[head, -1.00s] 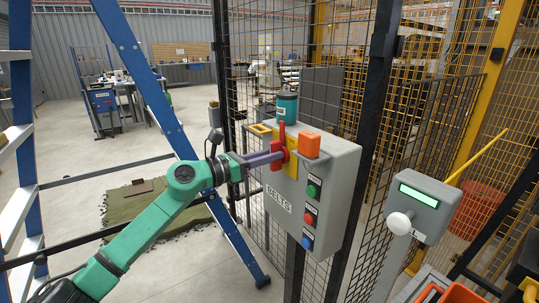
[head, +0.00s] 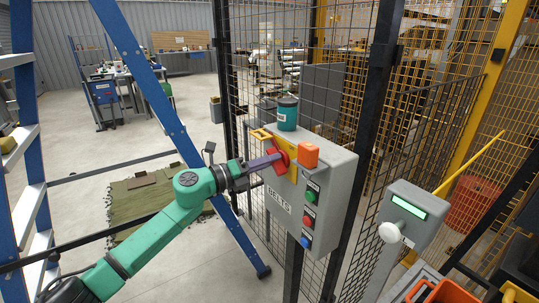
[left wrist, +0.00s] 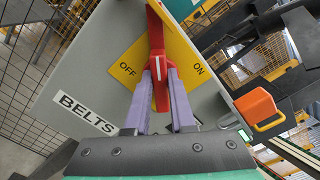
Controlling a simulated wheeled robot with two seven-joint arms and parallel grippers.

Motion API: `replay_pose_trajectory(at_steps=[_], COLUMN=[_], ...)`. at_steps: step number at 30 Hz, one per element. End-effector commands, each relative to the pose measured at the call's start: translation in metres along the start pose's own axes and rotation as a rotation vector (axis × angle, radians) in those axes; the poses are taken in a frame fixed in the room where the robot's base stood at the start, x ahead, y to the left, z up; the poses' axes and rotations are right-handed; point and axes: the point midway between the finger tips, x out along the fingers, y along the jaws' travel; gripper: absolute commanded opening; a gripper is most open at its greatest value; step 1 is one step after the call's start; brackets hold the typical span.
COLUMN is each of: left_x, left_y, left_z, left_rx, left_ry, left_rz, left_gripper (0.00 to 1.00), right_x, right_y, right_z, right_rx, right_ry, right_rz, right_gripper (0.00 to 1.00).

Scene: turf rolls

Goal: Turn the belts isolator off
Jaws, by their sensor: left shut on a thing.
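The grey BELTS box (head: 338,205) hangs on the mesh fence, with a yellow plate (head: 293,172) and a red isolator handle (head: 281,152) on its face. In the left wrist view the yellow plate (left wrist: 126,67) reads OFF on the left and ON on the right. The red handle (left wrist: 154,28) runs up between these words. My left gripper (head: 270,160) reaches in from the left. Its purple fingers (left wrist: 160,78) are shut on the handle, one on each side. The handle looks tilted in the head view; its exact switch position is hard to tell. My right gripper is not in view.
An orange padlock-like block (head: 308,154) and a teal can (head: 288,112) are at the box's top. Green, red and blue buttons (head: 308,220) line its front. A blue ladder (head: 150,90) stands close behind my left arm. A grey display post (head: 405,215) is at right.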

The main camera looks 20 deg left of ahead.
Motion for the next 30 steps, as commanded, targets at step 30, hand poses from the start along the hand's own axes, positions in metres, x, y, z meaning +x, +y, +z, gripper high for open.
replay_pose_trajectory(at_steps=[30], left_x=[0.0], left_y=[0.005], left_z=[-0.001], left_rx=[-0.645], left_ry=[-0.003], left_rz=[0.001], left_gripper=[0.0], right_x=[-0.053], right_y=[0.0], right_z=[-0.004], right_rx=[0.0], right_ry=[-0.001], right_rz=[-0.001], right_gripper=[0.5])
